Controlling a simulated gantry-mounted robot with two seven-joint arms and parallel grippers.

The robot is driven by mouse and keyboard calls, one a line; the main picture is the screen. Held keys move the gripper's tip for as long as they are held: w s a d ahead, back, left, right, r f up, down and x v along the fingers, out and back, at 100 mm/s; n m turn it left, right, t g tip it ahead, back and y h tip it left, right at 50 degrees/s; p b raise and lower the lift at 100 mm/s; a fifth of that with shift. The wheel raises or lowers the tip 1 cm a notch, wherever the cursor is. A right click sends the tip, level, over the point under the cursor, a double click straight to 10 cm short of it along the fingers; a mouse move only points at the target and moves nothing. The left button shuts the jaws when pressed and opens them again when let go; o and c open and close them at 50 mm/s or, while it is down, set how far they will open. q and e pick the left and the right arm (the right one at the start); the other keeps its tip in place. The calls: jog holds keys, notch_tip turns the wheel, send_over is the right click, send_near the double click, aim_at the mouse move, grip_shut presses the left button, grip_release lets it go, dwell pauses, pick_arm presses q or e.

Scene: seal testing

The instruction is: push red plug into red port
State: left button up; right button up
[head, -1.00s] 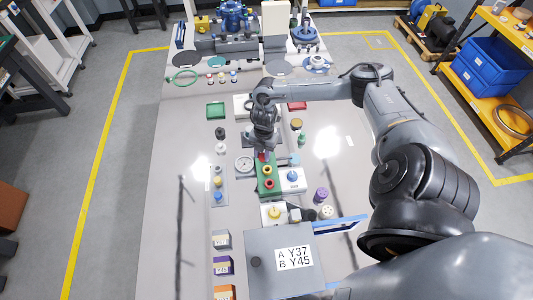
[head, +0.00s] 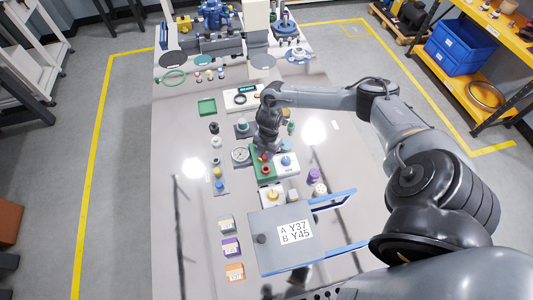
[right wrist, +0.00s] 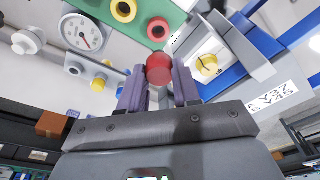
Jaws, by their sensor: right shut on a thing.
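My right gripper (right wrist: 160,88) is shut on the red plug (right wrist: 158,69), which sits between its two purple fingertips in the right wrist view. The red port (right wrist: 158,29) is a red ring on the green block (right wrist: 150,8), just beyond the plug; a gap shows between them. A yellow port (right wrist: 123,11) is beside it. In the head view, my right gripper (head: 264,153) points down over the far part of the green block (head: 256,178), and the red port (head: 265,170) shows just in front of it. My left gripper is not in view.
A pressure gauge (head: 239,155) stands left of the block. A white unit with a blue knob (head: 286,162) is on its right, and one with a yellow knob (head: 273,194) is nearer.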

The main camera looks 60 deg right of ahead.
aim_at(266, 155)
jog(key=shift+f+b, duration=1.05)
jog(key=shift+f, duration=0.95)
jog(key=shift+f+b, duration=0.1)
jog(key=shift+b, duration=0.2)
jog(key=shift+f, duration=0.4)
jog(key=shift+f+b, duration=0.8)
jog(key=shift+f+b, duration=0.55)
jog(key=shift+f, duration=0.3)
